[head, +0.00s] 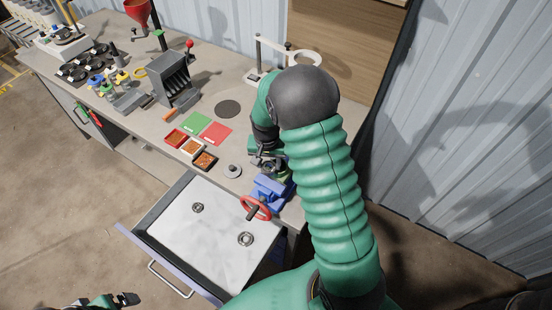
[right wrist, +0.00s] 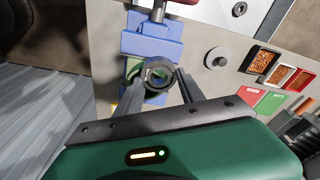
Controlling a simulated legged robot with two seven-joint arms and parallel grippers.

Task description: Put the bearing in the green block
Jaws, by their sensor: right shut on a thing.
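My right gripper (right wrist: 158,88) is shut on a dark ring-shaped bearing (right wrist: 158,72), seen between its fingertips in the right wrist view. The bearing is over the near side of the blue vise (right wrist: 150,42). A green block (right wrist: 132,67) shows partly there, beside and behind the bearing; whether they touch I cannot tell. In the head view my right gripper (head: 267,164) is just behind the blue vise (head: 270,188), which has a red handwheel (head: 255,208). The arm hides much of that spot. My left gripper (head: 127,299) is at the bottom left edge, away from the bench.
An open drawer (head: 176,240) holds two more round metal parts (head: 197,207) (head: 245,239). A grey disc (head: 232,171), small trays (head: 205,161) and green and red mats (head: 197,122) (head: 215,133) lie left of the vise. A ring stand (head: 258,52) stands behind.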

